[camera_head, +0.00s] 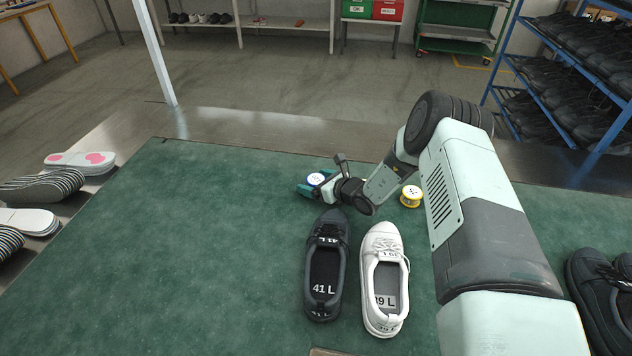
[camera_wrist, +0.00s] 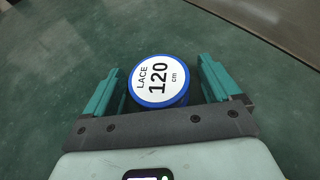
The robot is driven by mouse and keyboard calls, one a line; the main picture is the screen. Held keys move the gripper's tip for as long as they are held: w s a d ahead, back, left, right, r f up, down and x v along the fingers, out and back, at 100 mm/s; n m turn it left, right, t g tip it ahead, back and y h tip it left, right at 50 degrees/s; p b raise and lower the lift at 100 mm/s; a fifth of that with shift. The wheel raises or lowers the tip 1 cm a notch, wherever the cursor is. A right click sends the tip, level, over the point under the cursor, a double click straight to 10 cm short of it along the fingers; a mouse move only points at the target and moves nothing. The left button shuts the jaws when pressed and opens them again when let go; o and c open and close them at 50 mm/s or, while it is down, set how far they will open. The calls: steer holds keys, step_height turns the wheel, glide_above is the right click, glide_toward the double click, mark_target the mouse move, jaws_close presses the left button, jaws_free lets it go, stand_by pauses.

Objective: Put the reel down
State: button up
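A blue reel with a white top (camera_head: 316,179) is at my gripper (camera_head: 314,186), over the far part of the green mat (camera_head: 220,240). In the wrist view the reel (camera_wrist: 158,80) reads "LACE 120 cm" and lies between the two teal fingers of my gripper (camera_wrist: 160,85). A narrow strip of green shows on each side of the reel, so the fingers look open and apart from it. The reel appears upright, on or very near the mat; its underside is hidden.
A yellow reel (camera_head: 410,196) stands right of my gripper. A black shoe (camera_head: 325,265) and a white shoe (camera_head: 384,280) stand nearer. More black shoes (camera_head: 604,290) are at the right edge, and insoles (camera_head: 80,162) lie at the left. The mat's left part is clear.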

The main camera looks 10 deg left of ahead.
steer(key=shift+r, duration=0.1)
steer(key=shift+d+r, duration=0.15)
steer(key=shift+d, duration=0.05)
steer(key=v, duration=1.1)
steer(key=shift+s+d+r, duration=0.1)
steer(key=shift+s+d, duration=0.1)
steer(key=shift+d, duration=0.05)
steer(key=s+r+n+g, duration=0.2)
steer(key=s+r+n, duration=0.25)
steer(key=r, duration=0.45)
steer(key=s+r+n+g+h, duration=0.1)
steer(key=s+r+n+g, duration=0.15)
steer(key=r+n, duration=0.45)
steer(key=s+r+n+g, duration=0.2)
steer(key=s+r+n, duration=0.15)
steer(key=r, duration=0.75)
steer(key=s+d+r+n+t+h, duration=0.2)
steer(key=s+d+r+n+h, duration=0.3)
steer(key=s, duration=0.6)
steer(key=s+d+r+n+t+h, duration=0.2)
steer(key=s+d+r+n+h, duration=0.3)
steer(key=s+d, duration=0.5)
step_height(320, 180, up, 3)
steer(key=shift+s+d+f, duration=0.15)
steer(key=shift+s+d, duration=0.05)
steer(key=shift+s, duration=0.95)
